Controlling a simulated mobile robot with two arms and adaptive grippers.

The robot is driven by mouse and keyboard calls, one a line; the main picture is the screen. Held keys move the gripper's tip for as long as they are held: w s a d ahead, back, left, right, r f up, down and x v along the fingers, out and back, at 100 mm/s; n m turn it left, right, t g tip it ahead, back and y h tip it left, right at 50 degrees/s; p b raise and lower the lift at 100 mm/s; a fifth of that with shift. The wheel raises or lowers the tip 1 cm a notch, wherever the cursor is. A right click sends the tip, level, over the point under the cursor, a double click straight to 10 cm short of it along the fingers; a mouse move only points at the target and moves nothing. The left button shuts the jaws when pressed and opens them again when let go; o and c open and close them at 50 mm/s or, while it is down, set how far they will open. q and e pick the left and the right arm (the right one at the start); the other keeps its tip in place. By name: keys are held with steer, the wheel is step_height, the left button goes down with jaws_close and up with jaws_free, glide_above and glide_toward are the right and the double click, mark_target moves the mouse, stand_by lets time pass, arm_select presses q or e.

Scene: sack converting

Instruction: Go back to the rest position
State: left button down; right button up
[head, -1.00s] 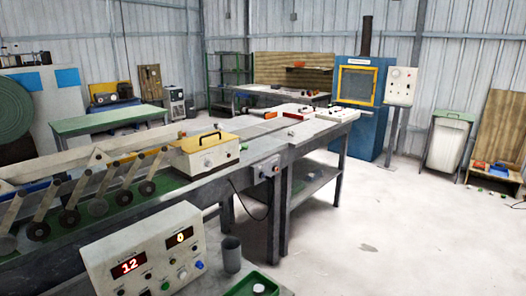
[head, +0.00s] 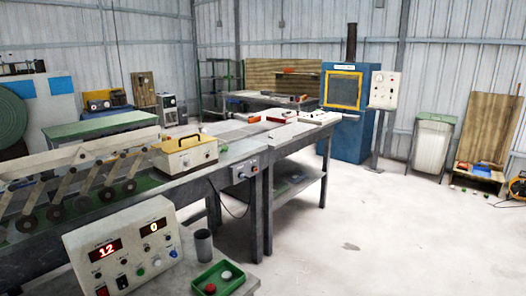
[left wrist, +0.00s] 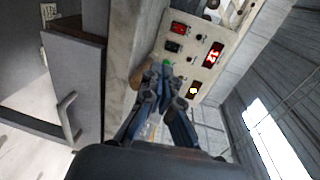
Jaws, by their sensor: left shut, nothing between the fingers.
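My left gripper (left wrist: 158,75) shows in the left wrist view with its fingers together and nothing between them. Beyond its fingertips is the control box (left wrist: 212,50) with red digits and several knobs and buttons. The view is turned on its side. In the head view the control box (head: 125,245) stands at the lower left, showing 12 and 0. Neither of my grippers is in the head view, and my right gripper is in no view.
Beside the control box stand a grey cup (head: 203,246) and a green tray (head: 222,279) with a red and a pale round piece. A long machine bench (head: 265,160) runs behind. Open concrete floor (head: 390,235) lies to the right. A grey cabinet with a handle (left wrist: 68,113) shows in the left wrist view.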

arm_select(q)
steer(key=s+d+f+m+g+h, duration=0.1)
steer(key=s+f+g+h, duration=0.3)
steer(key=f, duration=1)
steer(key=s+d+f+m+g+h, duration=0.1)
steer(key=s+f+h, duration=0.4)
steer(key=f, duration=0.9)
steer(key=s+a+f+n+g+h, duration=0.1)
steer(key=s+f+n, duration=0.1)
steer(key=s+f, duration=0.3)
steer(key=s+a+f+n+g+h, duration=0.1)
steer(key=s+f, duration=0.4)
steer(key=s, duration=0.8)
steer(key=s+f+n+g+h, duration=0.1)
steer(key=s+f+n+g, duration=0.2)
steer(key=s, duration=0.6)
step_height(320, 180, down, 3)
steer(key=shift+a+r+n, duration=0.15)
steer(key=shift+a+n, duration=0.25)
steer(key=shift+n, duration=0.6)
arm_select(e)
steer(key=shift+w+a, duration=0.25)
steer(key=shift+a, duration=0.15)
arm_select(q)
steer(key=shift+s, duration=0.25)
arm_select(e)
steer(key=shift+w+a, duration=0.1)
